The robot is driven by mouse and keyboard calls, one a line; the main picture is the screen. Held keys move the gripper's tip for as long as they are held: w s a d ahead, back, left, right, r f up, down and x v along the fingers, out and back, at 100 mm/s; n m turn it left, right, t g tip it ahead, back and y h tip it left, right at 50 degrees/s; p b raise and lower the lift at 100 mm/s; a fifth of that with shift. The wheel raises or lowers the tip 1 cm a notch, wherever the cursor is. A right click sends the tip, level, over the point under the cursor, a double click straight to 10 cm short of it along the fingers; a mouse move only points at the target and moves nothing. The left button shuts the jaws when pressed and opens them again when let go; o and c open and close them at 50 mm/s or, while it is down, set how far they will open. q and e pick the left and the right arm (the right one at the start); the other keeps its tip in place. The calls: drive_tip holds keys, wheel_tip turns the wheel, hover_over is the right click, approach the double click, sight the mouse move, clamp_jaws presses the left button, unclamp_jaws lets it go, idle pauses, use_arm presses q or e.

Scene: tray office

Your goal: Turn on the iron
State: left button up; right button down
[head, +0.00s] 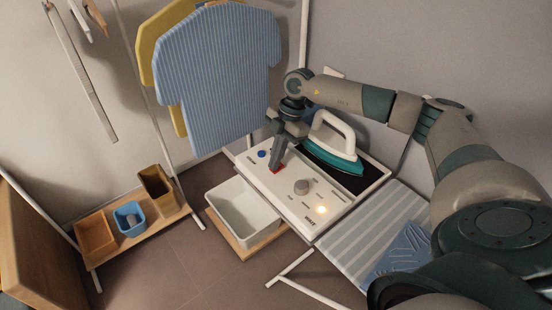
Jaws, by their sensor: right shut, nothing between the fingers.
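The iron (332,158), teal with a white handle, stands on the dark pad at the back of a white control panel (262,178). The panel carries a blue button (262,154), a red switch (276,169), a grey knob (302,187) and a glowing yellowish light (321,209). My right gripper (277,164) is shut and empty, pointing down with its tips at the red switch, partly covering it. I cannot tell whether the tips press it. My left gripper is not in view.
A white bin (243,214) stands in front of the panel. A striped ironing board (372,229) with a folded blue cloth (403,250) lies at right. Striped blue shirt (222,75) hangs behind. A low shelf (140,236) holds small boxes at left.

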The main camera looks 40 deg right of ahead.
drive_tip(key=shift+d+f, duration=0.1)
drive_tip(key=shift+d, duration=0.75)
drive_tip(key=shift+r, duration=0.2)
